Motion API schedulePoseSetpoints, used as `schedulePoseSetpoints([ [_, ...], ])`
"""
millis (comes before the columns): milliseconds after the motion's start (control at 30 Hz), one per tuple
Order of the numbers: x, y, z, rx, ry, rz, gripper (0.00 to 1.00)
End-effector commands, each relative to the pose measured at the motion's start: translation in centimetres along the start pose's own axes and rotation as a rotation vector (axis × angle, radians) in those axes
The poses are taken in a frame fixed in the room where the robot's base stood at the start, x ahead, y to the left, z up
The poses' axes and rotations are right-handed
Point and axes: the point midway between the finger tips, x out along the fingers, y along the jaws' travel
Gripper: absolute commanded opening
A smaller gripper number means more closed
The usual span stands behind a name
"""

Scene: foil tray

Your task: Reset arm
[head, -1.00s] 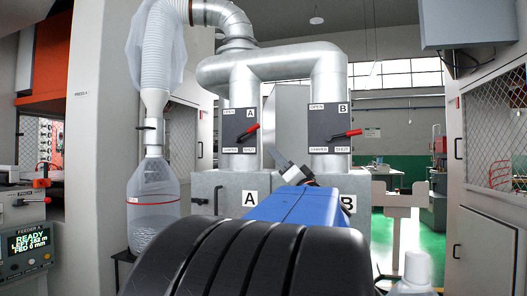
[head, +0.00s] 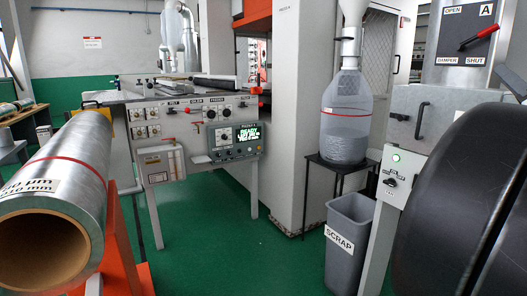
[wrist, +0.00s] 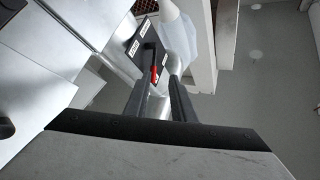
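My gripper (wrist: 160,103) shows in the wrist view with its two dark fingers apart and nothing held between them. The fingers point towards a dark damper panel (wrist: 133,42) with a red-tipped lever (wrist: 154,73) beyond them; the distance is hard to tell. In the head view my black ribbed arm fills the right edge, and the gripper is out of that view. Damper panel A (head: 452,48) is at the upper right, its red-handled lever (head: 480,38) slanting up to the right.
A large foil roll (head: 75,165) on an orange stand is at the left. A feeder console (head: 185,130) stands behind it.

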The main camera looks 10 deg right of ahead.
Motion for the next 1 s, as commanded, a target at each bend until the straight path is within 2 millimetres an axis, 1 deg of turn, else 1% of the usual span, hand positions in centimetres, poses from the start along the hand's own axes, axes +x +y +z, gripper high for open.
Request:
schedulePoseSetpoints([
  [33,0.3,-0.9,2.2,0.023,-0.053,-0.012,0.23],
  [67,0.4,-1.5,3.7,0.039,-0.091,-0.017,0.23],
  [100,0.5,-2.4,5.9,0.062,-0.148,-0.026,0.23],
  [133,0.5,-3.1,7.6,0.080,-0.193,-0.032,0.23],
  [167,0.3,-3.8,9.3,0.097,-0.240,-0.035,0.23],
  [200,0.1,-4.7,11.7,0.119,-0.302,-0.039,0.23],
  [233,-0.2,-5.4,13.3,0.133,-0.348,-0.042,0.23],
  [267,-0.5,-6.1,14.9,0.146,-0.394,-0.045,0.23],
  [300,-1.1,-6.9,17.1,0.164,-0.454,-0.046,0.23],
  [367,-2.1,-8.3,20.1,0.185,-0.544,-0.048,0.23],
  [400,-2.9,-9.1,22.1,0.197,-0.603,-0.047,0.23],
  [467,-4.3,-10.3,24.9,0.212,-0.691,-0.042,0.23],
  [500,-5.3,-11.1,26.6,0.218,-0.748,-0.039,0.23],
  [567,-7.0,-12.1,29.1,0.226,-0.833,-0.031,0.23],
  [600,-8.2,-12.7,30.7,0.227,-0.889,-0.026,0.23],
  [667,-10.1,-13.6,32.8,0.225,-0.970,-0.015,0.23],
  [700,-11.5,-14.1,34.2,0.221,-1.023,-0.006,0.23],
  [767,-13.6,-14.8,36.0,0.212,-1.100,0.007,0.23],
  [800,-15.0,-15.1,37.2,0.203,-1.150,0.017,0.23],
  [867,-17.2,-15.6,38.7,0.184,-1.222,0.033,0.23],
  [900,-18.6,-15.8,39.6,0.169,-1.267,0.045,0.23],
  [967,-20.8,-16.0,40.8,0.141,-1.333,0.063,0.23],
  [1000,-22.2,-16.1,41.5,0.120,-1.374,0.075,0.23],
])
